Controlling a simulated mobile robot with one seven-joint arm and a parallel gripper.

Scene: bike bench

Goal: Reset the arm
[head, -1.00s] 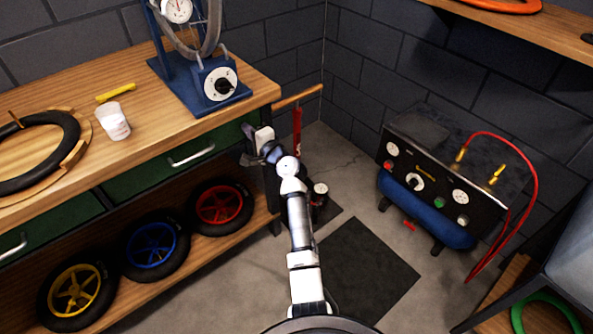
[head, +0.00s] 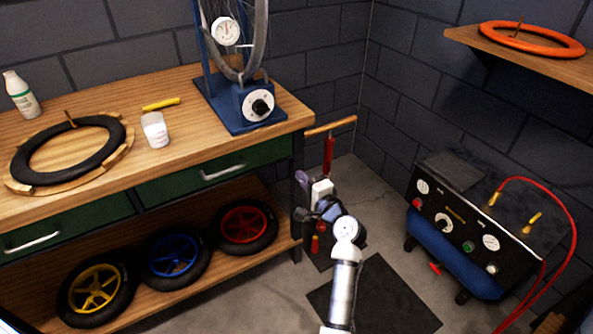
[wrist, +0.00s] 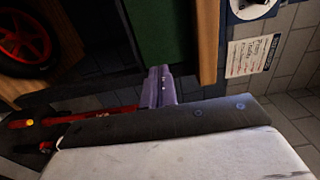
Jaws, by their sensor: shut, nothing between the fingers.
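My arm (head: 343,285) reaches up from the lower middle of the head view. My gripper (head: 302,181) is by the right end of the workbench, below its top. In the wrist view, my gripper's grey-purple fingers (wrist: 158,88) are together with nothing between them. A green drawer front and the bench's wooden edge lie beyond the fingers there.
The workbench (head: 180,93) fills the left, with a wheel stand (head: 232,108), a white cup (head: 155,131) and a tyre (head: 116,134) on it. A compressor (head: 455,240) is at right.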

